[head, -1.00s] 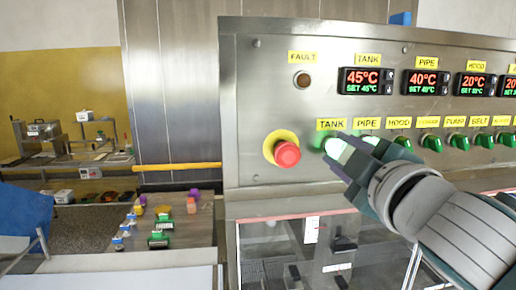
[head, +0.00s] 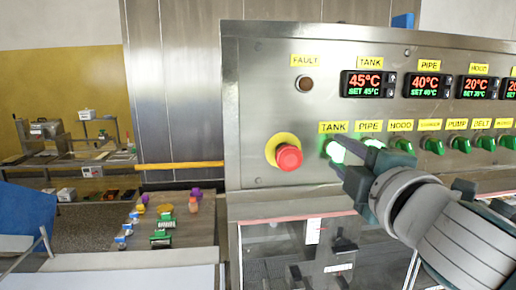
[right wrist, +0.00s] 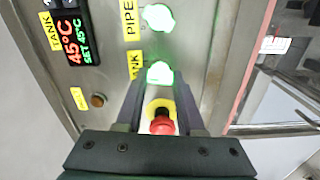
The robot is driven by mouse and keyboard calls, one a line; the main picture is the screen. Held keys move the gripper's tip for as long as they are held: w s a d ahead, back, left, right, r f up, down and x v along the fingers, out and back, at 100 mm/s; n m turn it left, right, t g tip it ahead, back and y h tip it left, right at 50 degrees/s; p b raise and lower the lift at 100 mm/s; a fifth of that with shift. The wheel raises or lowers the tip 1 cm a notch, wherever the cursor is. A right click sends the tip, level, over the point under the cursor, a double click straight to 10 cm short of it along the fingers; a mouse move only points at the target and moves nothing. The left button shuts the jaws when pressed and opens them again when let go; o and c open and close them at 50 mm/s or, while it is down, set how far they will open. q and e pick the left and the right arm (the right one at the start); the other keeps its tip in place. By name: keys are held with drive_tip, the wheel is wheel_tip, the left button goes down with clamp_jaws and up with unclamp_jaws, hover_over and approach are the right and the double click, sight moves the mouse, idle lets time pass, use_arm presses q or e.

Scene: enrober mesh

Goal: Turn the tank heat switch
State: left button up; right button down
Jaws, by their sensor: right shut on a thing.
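The tank heat switch (head: 335,151) glows green under the lower yellow TANK label (head: 333,127) on the steel panel. My right gripper (head: 340,164) is at this switch and partly covers it. In the right wrist view the lit tank switch (right wrist: 160,72) shows between the ends of the two fingers, and the gripper (right wrist: 161,86) is shut on it. The exact contact and the knob's angle are hard to see in the glare. The tank display (head: 368,84) reads 45°C, SET 45°C. My left gripper is not in view.
A red emergency button (head: 288,157) on a yellow base sticks out just left of the tank switch. The pipe switch (head: 374,144), also lit, is close on the right, with several green switches beyond. The fault lamp (head: 305,84) is dark.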

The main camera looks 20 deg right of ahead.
drive_tip(key=n+p, duration=0.1)
drive_tip(key=n, duration=0.3)
drive_tip(key=shift+n, duration=1.6)
drive_tip(key=c, duration=0.5)
unclamp_jaws()
